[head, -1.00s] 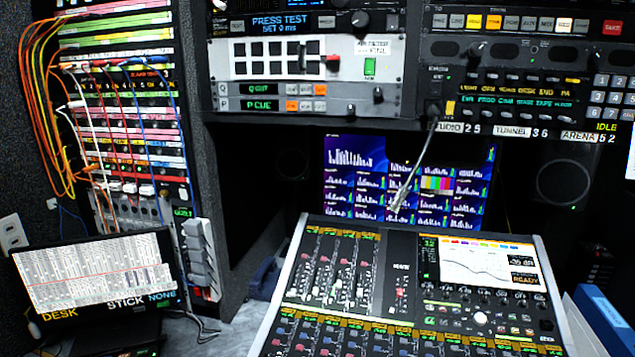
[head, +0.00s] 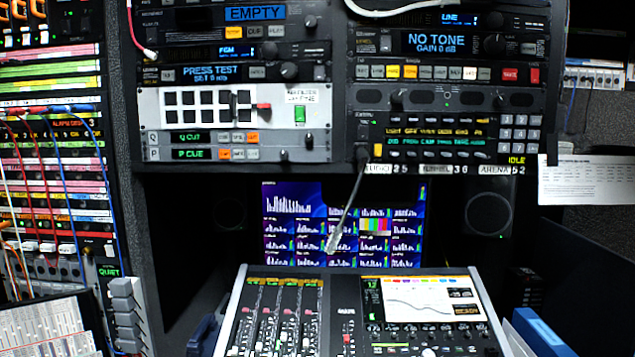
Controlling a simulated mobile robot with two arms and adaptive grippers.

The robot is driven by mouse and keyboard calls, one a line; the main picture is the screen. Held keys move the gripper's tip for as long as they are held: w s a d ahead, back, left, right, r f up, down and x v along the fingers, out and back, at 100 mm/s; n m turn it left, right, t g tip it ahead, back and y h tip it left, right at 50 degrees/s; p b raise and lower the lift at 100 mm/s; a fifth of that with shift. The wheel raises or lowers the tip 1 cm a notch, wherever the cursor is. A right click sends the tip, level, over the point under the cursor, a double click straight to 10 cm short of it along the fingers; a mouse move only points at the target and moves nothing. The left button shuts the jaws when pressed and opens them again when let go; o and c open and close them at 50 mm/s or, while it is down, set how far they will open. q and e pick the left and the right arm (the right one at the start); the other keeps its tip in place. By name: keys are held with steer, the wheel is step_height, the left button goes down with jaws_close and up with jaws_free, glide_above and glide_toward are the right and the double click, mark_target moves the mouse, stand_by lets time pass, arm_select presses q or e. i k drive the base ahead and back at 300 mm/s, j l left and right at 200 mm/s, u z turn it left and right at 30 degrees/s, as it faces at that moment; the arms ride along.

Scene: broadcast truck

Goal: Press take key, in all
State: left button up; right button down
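A red key (head: 510,74), which appears to be labelled TAKE, sits toward the right end of a row of small lit keys (head: 425,72) on the right-hand rack unit. The row holds white, yellow and orange keys. A second red key (head: 534,74) stands just right of it. Neither of my grippers shows in the head view.
A gooseneck microphone (head: 345,218) hangs in front of the monitor (head: 300,225). A mixing console (head: 345,320) fills the lower middle. A patch bay with cables (head: 50,170) stands left. A paper sheet (head: 595,178) hangs right.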

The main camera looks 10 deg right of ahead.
mark_target(507, 74)
steer(key=z, duration=1.25)
steer(key=i+l, duration=0.15)
steer(key=l, duration=0.2)
steer(key=i+l+u, duration=0.15)
steer(key=l, duration=0.2)
steer(key=i+l, duration=0.15)
steer(key=l, duration=0.25)
steer(key=i+l+u, duration=0.1)
steer(key=l, duration=0.25)
